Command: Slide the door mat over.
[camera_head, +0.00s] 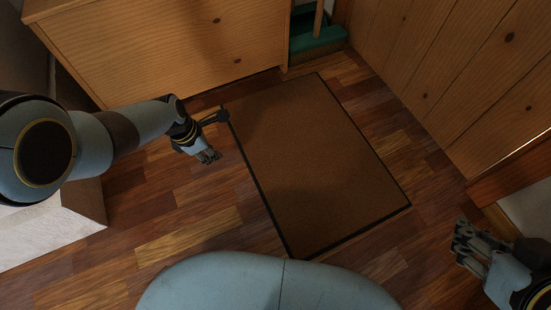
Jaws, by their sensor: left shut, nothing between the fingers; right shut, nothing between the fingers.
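The door mat (315,160) is a brown rectangle with a dark border, lying flat on the wooden floor in the middle of the view. My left gripper (212,156) is shut and empty, just left of the mat's left edge near its far left corner. From this view I cannot tell whether it touches the floor. A dark part of the same hand reaches toward the mat's far left corner. My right gripper (463,240) is shut and empty at the lower right, apart from the mat's near right corner.
A wooden cabinet (170,45) stands behind the mat at the back left. A teal broom head (318,44) stands beyond the mat's far edge. A plank wall or door (465,75) borders the right. A white block (60,230) lies at left. Bare floor (185,235) shows left of the mat.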

